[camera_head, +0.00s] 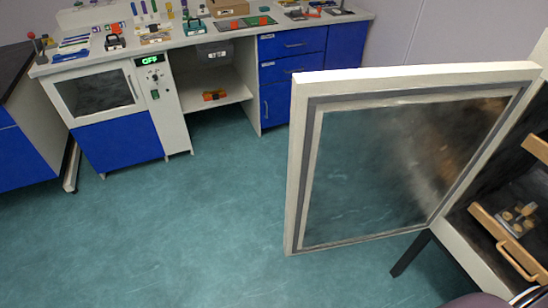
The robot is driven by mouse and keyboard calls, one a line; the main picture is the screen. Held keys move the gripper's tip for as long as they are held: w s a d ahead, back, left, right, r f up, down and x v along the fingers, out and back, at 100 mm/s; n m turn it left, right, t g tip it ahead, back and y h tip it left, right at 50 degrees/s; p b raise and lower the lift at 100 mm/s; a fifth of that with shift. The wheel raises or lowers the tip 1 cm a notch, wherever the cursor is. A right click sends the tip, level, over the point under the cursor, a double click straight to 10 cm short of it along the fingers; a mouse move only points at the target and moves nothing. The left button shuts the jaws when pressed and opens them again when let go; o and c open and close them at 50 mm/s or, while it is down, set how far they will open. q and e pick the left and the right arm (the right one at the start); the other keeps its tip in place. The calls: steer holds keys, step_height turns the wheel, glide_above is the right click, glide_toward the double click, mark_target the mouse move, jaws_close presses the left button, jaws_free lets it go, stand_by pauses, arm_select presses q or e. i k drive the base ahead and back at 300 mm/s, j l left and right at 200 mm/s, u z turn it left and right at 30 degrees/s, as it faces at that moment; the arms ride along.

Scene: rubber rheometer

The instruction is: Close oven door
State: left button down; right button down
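A large oven door (292,190) with a cream frame, a grey seal and a dark glass pane stands wide open at the right. It swings out from the oven (465,252) at the right edge, and the oven's dark inside is exposed. Inside, a wooden-edged tray (490,226) holds small brass-coloured pieces, and part of another wooden-edged tray (537,148) shows above it. Most of the oven is cut off by the picture's right edge. Neither of my grippers is in view; only a dark rounded part, likely of my own arm, shows at the bottom right.
A white bench (180,42) with tools and blue drawers (292,44) stands along the back wall. Under it a smaller glass-fronted unit (95,92) has a green OFF display and looks closed. The green floor (210,225) left of the open door is clear.

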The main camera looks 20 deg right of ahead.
mark_target(374, 153)
steer(key=i+j+u, duration=0.3)
steer(key=u, duration=0.15)
steer(key=i+j+u, duration=0.2)
steer(key=u, duration=0.3)
steer(key=i+z, duration=0.3)
steer(key=i+j+z, duration=0.3)
steer(key=i, duration=0.15)
steer(key=i+l+z, duration=0.1)
steer(key=z, duration=0.4)
steer(key=i+z, duration=0.25)
steer(key=z, duration=0.25)
steer(key=i+z, duration=0.2)
steer(key=z, duration=0.3)
steer(key=i+j+z, duration=0.1)
steer(key=z, duration=0.4)
steer(key=i+z, duration=0.2)
steer(key=z, duration=0.3)
steer(key=i+z, duration=0.15)
steer(key=z, duration=0.3)
steer(key=i+j+z, duration=0.15)
steer(key=z, duration=0.35)
steer(key=i+j+z, duration=0.15)
steer(key=z, duration=0.3)
